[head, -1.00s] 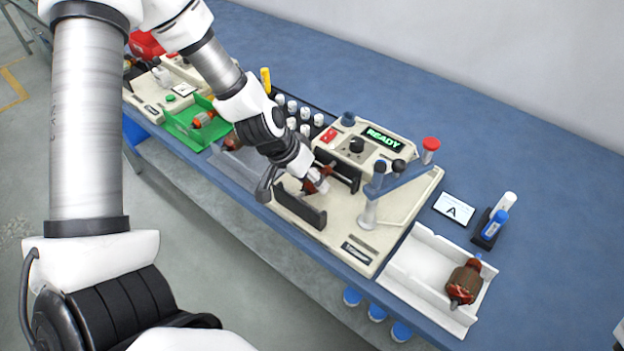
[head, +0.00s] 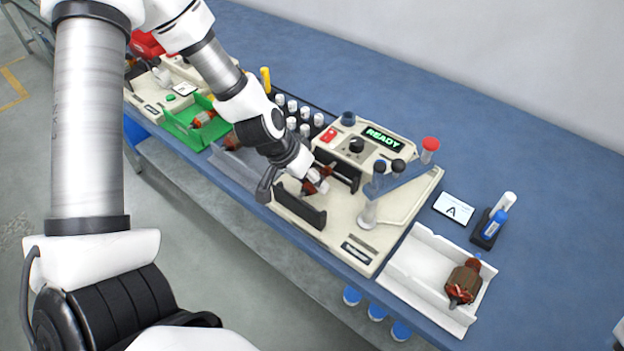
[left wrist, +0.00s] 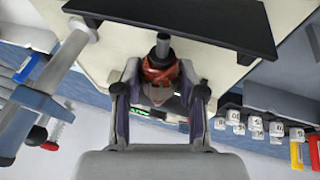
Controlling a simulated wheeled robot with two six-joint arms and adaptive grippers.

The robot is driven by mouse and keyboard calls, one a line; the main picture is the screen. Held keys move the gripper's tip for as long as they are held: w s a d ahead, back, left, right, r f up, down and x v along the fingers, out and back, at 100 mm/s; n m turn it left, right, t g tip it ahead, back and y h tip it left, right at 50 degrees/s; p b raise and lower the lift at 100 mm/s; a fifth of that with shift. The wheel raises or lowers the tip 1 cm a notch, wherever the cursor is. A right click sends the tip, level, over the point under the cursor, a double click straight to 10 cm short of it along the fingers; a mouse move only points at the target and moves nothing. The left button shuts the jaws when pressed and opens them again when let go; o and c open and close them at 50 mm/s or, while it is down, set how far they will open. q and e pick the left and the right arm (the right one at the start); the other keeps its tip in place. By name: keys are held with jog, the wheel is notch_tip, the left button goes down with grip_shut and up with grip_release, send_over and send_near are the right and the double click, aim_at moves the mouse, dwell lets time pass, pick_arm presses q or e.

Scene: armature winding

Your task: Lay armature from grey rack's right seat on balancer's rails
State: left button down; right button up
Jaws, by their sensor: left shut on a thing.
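My left gripper (head: 318,183) is shut on an armature (head: 308,188) with a reddish-brown winding. It holds the armature over the cream balancer (head: 405,212), between the two black rails (head: 300,208). In the left wrist view the armature (left wrist: 160,75) sits between the two fingers, its grey shaft end overlapping the edge of one dark rail (left wrist: 185,22). I cannot tell whether the shaft touches the rails. The grey rack (head: 240,165) is left of the balancer, partly hidden by my arm. My right gripper is not in view.
A white tray (head: 410,262) with another armature (head: 464,282) lies right of the balancer. A blue slanted arm on a post (head: 400,178) stands on the balancer's right side. The display reads READY. A green bin (head: 185,130) and several white-capped bottles are at the left and back.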

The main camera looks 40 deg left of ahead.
pick_arm(q)
jog(key=shift+f+b, duration=0.4)
jog(key=shift+f, duration=0.05)
dwell(0.3)
jog(key=c, duration=0.6)
grip_release()
